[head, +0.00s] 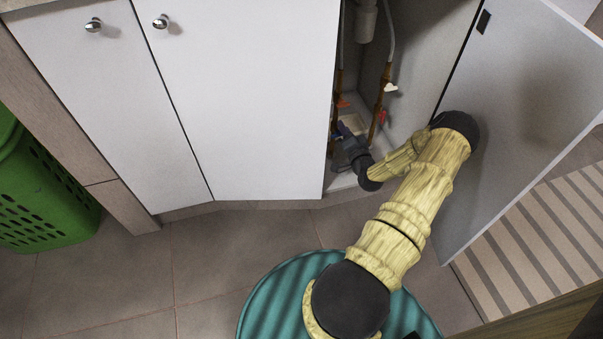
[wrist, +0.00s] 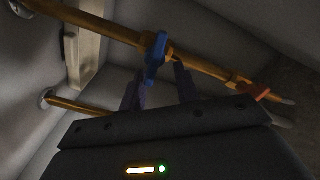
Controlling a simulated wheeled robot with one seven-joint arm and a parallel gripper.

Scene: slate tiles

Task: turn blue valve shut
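The blue valve handle (wrist: 156,58) sits on a brass pipe (wrist: 205,67) in the wrist view, and it looks roughly crosswise to the pipe there. My gripper (wrist: 160,80) is open, with its two dark fingers apart just below the pipe. The lower end of the blue handle reaches toward the gap, close to the left fingertip; I cannot tell if they touch. In the head view my gripper (head: 345,139) is inside the open cabinet, low at the left, and hides most of the valve.
A red handle (head: 382,117), an orange one (head: 343,103) and a white one (head: 390,87) are on pipes nearby. The open cabinet door (head: 530,110) stands right of my arm. A second brass pipe (wrist: 80,106) runs near the gripper. A green basket (head: 40,195) stands far left.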

